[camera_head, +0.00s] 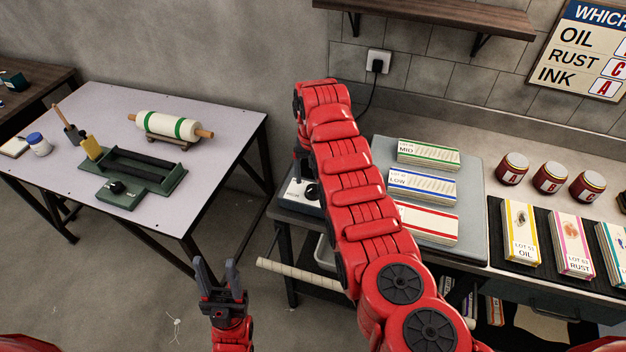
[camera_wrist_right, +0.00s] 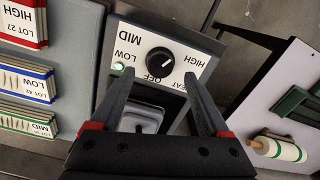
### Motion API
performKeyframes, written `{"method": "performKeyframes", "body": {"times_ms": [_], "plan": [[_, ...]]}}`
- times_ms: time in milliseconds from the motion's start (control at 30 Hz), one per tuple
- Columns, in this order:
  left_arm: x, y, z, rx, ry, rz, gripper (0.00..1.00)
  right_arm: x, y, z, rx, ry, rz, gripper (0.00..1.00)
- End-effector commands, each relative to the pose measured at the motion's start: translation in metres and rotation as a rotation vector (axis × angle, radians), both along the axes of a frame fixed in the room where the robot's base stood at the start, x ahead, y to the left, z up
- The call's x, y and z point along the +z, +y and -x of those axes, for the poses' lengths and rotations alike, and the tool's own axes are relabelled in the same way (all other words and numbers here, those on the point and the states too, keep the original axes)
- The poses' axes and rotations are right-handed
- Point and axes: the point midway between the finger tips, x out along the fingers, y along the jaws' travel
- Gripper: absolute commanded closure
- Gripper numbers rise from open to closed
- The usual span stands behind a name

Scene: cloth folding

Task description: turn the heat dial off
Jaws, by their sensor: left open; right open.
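The heat dial (camera_wrist_right: 160,62) is a round black knob on a white panel (camera_wrist_right: 135,88) marked LOW, MID, HIGH and OFF. Its pale mark seems to point between OFF and HIGH; I cannot tell the exact setting. In the head view the dial (camera_head: 312,192) shows beside my right arm, which hides most of that gripper. My left gripper (camera_head: 221,278) is open and empty, over the floor.
A grey plate (camera_head: 475,185) beside the panel carries labelled packs. Red jars (camera_head: 512,168) and more packs (camera_head: 521,237) stand to the right. A separate table (camera_head: 225,130) at left holds a roller (camera_head: 170,127) and a green tray. A plugged cable hangs behind.

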Motion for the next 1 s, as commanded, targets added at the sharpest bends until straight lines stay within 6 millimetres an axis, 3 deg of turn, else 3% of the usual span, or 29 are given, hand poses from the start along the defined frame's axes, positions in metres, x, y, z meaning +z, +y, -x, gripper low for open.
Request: {"method": "performKeyframes", "body": {"times_ms": [33, 233, 633, 1000], "plan": [[0.008, 0.0, 0.0, 0.0, 0.0, 0.0, 0.5, -0.008, -0.001, 0.002, 0.0, 0.004, 0.002, 0.2], [0.009, 0.0, 0.0, 0.0, 0.0, 0.0, 0.5, -0.03, 0.0, 0.0, -0.001, 0.003, 0.0, 0.2], [0.01, 0.0, 0.0, 0.0, 0.0, 0.0, 0.5, -0.037, 0.0, -0.001, -0.001, -0.003, -0.002, 0.2], [0.01, 0.0, 0.0, 0.0, 0.0, 0.0, 0.5, -0.037, 0.0, -0.001, -0.001, -0.003, -0.002, 0.85]]}}
